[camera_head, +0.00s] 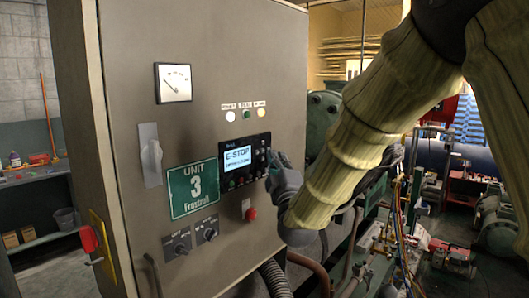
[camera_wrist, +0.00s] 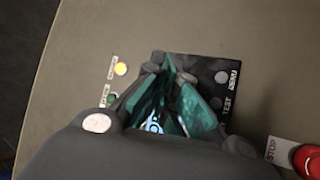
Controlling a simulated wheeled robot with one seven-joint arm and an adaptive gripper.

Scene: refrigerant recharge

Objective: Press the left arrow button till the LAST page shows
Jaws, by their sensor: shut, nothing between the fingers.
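The dark control panel (camera_head: 245,143) is on the grey cabinet front. Its lit screen (camera_head: 237,158) reads "E-STOP" with a smaller line that I cannot read. Small buttons sit below the screen and along its right side; I cannot tell which is the left arrow. My gripper (camera_head: 272,160) is shut and empty at the panel's right edge; I cannot tell whether it touches a button. In the wrist view its teal fingers (camera_wrist: 171,66) lie over the panel (camera_wrist: 205,65) and hide most of it. Part of the screen (camera_wrist: 154,126) shows between them, and MENU and TEST labels are visible.
A red stop button (camera_head: 251,214) is below the panel, also in the wrist view (camera_wrist: 308,160). Indicator lamps (camera_head: 247,115) are above it. A green "Unit 3" sign (camera_head: 193,188), rotary switches (camera_head: 182,248) and a gauge (camera_head: 174,82) are on the cabinet. Pipes (camera_head: 310,270) run at lower right.

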